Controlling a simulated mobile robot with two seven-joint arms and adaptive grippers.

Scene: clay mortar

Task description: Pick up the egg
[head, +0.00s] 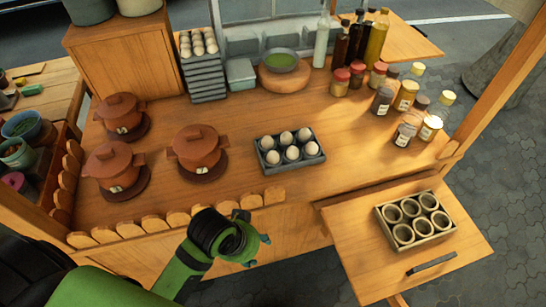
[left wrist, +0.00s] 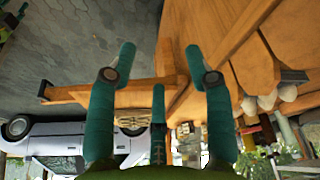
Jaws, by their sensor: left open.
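Several pale eggs (head: 286,138) sit in a dark grey tray (head: 297,167) in the middle of the wooden counter in the head view. My left gripper (head: 254,230) is in front of the counter's scalloped front edge, below and left of the tray in the picture, apart from the eggs. Its teal fingers are spread and empty in the left wrist view (left wrist: 161,52). The eggs cannot be made out clearly in that wrist view. My right gripper is not in view.
Brown lidded pots (head: 197,149) stand left of the tray. Jars (head: 404,95) and bottles (head: 376,38) stand right and behind. More eggs (head: 197,42) top a stack of grey trays. A side shelf (head: 365,270) holds a box of cups (head: 414,217). Counter around the egg tray is clear.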

